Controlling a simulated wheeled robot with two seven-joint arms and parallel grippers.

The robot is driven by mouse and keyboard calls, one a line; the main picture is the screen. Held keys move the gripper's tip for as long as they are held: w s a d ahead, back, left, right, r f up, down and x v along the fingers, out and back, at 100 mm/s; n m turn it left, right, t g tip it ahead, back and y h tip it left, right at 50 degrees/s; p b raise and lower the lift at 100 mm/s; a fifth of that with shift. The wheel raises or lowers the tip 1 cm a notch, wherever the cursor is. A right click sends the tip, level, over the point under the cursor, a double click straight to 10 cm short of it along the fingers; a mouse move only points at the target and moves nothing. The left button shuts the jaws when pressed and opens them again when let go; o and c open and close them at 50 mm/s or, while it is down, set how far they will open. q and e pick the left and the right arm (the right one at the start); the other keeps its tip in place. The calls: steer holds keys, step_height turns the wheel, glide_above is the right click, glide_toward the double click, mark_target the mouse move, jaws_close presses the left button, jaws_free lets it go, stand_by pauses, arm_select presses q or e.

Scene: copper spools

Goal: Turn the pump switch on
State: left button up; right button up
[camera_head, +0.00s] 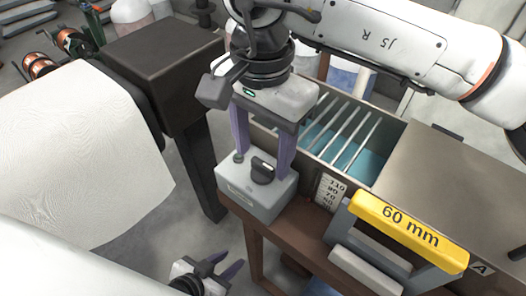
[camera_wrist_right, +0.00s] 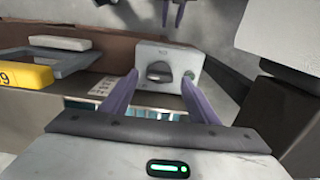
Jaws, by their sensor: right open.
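The pump switch is a grey box (camera_head: 255,197) with a dark rotary knob (camera_head: 263,170) on top and a small round green part (camera_head: 238,158) beside the knob. The box also shows in the right wrist view (camera_wrist_right: 152,52), where its knob (camera_wrist_right: 159,71) is between the two fingers. My right gripper (camera_head: 262,158) is open over the box, one finger on each side of the knob. I cannot tell whether the fingers touch it. My left gripper (camera_head: 229,267) is open and empty, low in front of the box.
A tank with blue liquid (camera_head: 369,166) and metal rods stands behind the box. A yellow "60 mm" block (camera_head: 409,231) on a grey frame is to the right. A brown wooden bench (camera_head: 290,233) carries the box.

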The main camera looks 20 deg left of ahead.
steer(key=shift+f, duration=0.85)
arm_select(q)
steer(key=shift+w+r, duration=0.35)
arm_select(e)
steer(key=shift+f, duration=0.2)
